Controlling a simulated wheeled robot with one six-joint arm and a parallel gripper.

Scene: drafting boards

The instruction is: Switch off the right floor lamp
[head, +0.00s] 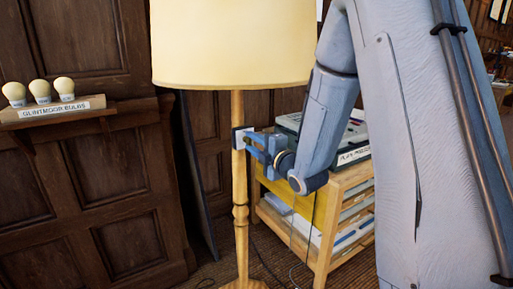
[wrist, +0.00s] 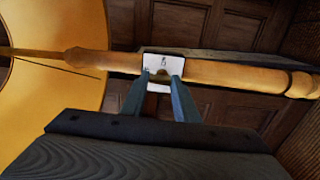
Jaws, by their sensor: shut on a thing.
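A floor lamp with a cream shade (head: 235,40) and a turned wooden pole (head: 240,205) stands in front of me in the head view. A small pale switch plate (head: 242,138) sits on the pole below the shade. In the wrist view the plate (wrist: 150,62) carries small dark marks, and a small brass-coloured knob (wrist: 160,75) stands out from it. My gripper (head: 254,144) is at the plate from the right. In the wrist view its two fingertips (wrist: 162,82) close on the knob. The pole (wrist: 215,74) runs across behind the plate.
A wooden shelf unit (head: 325,225) with papers and a labelled box (head: 350,157) stands right of the pole, behind my arm. Several bulbs (head: 40,90) stand on a wall ledge (head: 60,113) at left. Thin cables (head: 293,235) hang near the shelf unit.

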